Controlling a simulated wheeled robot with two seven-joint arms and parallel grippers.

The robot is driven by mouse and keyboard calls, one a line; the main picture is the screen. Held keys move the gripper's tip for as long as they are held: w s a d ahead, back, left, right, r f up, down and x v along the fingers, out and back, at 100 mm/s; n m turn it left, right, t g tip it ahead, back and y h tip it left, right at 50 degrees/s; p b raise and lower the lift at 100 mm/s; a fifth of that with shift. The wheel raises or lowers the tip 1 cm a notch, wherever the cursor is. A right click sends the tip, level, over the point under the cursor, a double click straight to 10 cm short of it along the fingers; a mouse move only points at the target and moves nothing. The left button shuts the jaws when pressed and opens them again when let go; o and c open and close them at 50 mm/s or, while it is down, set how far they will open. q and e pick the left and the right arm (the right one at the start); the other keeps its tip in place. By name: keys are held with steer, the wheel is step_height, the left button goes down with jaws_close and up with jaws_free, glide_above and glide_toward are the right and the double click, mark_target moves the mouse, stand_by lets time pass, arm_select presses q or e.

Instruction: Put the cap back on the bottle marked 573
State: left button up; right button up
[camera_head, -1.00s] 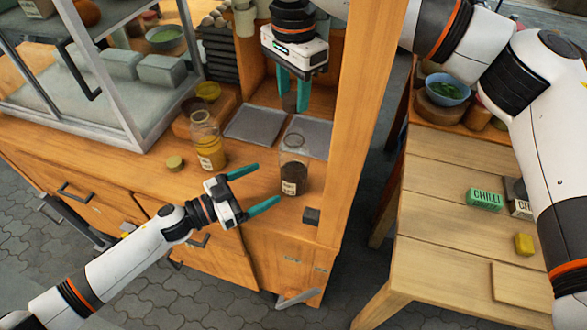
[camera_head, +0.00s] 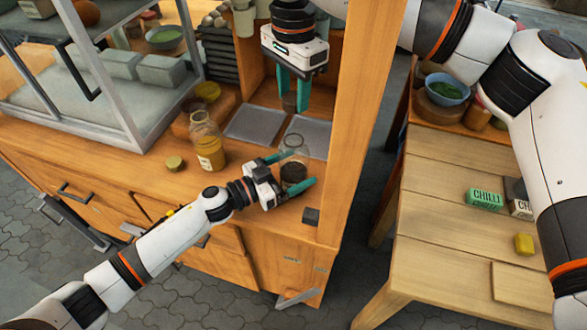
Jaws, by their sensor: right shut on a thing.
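A clear glass bottle with dark contents (camera_head: 296,143) stands upright and uncapped near the counter's right front corner. My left gripper (camera_head: 297,170) has its two teal fingers apart on either side of this bottle; I cannot tell whether they touch it. Its label is now hidden. My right gripper (camera_head: 291,100) is shut on a dark brown cap (camera_head: 290,102) above the counter, behind the bottle. A second uncapped bottle with yellow contents (camera_head: 207,143) stands to the left; its label is too small to read. An olive-yellow cap (camera_head: 175,163) lies on the counter left of it.
Two grey trays (camera_head: 252,126) lie behind the bottles. A wooden post (camera_head: 362,120) rises right of the bottle. A glass-sided case (camera_head: 118,110) stands at left. A small dark block (camera_head: 311,216) sits at the front corner. A side table (camera_head: 440,235) holds a green CHILLI box (camera_head: 485,199).

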mark_target(293, 113)
arm_select(q)
steer(key=c, duration=1.3)
steer(key=shift+o, duration=0.2)
arm_select(e)
steer(key=shift+f, duration=2.5)
steer(key=shift+f, duration=0.85)
steer(key=shift+f, duration=0.6)
